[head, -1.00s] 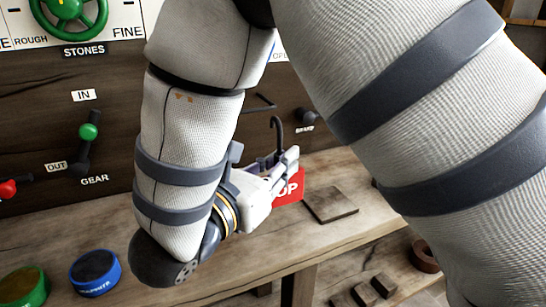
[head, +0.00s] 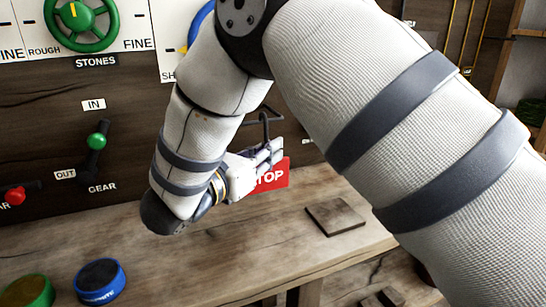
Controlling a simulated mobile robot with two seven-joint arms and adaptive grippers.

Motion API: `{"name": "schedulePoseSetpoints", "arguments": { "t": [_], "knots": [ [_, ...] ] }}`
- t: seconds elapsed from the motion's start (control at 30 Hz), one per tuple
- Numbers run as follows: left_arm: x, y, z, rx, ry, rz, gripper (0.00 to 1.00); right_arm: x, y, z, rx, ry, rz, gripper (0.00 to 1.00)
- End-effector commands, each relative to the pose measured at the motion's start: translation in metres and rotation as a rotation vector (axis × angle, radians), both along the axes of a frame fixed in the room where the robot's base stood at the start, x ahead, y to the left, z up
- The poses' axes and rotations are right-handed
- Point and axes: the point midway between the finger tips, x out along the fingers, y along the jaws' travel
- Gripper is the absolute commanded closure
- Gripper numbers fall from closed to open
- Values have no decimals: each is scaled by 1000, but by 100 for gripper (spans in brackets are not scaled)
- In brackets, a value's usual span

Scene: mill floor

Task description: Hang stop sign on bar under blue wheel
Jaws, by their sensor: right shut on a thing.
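The red stop sign (head: 273,175) with white letters is held by my right gripper (head: 268,154), which is shut on it. The sign hangs in the air above the bench, and part of it is hidden by the gripper. Its dark hook (head: 266,128) points up and overlaps the dark bar (head: 276,117) on the panel. I cannot tell whether hook and bar touch. The blue wheel (head: 198,25) shows only as part of its rim, mostly hidden behind my right arm. My left gripper is out of view.
A green wheel (head: 62,42) marked stones and a gear lever with a green knob (head: 97,141) are on the panel at left. The wooden bench (head: 240,240) carries a dark square plate (head: 335,217), a blue tin (head: 100,282) and a green tin (head: 27,291).

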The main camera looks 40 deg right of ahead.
Motion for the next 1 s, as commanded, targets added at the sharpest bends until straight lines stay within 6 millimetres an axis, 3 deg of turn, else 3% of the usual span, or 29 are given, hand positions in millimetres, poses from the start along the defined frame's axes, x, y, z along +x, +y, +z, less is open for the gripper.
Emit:
{"name": "schedulePoseSetpoints", "arguments": {
  "t": [0.43, 0.63, 1.0],
  "knots": [
    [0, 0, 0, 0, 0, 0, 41, 45, -11, 0, 0, -3, -1, 100],
    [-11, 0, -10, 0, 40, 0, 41, 66, -16, -4, 0, 4, -1, 100],
    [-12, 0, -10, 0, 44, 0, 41, 64, -15, -23, -1, 0, 0, 100]
  ]
}}
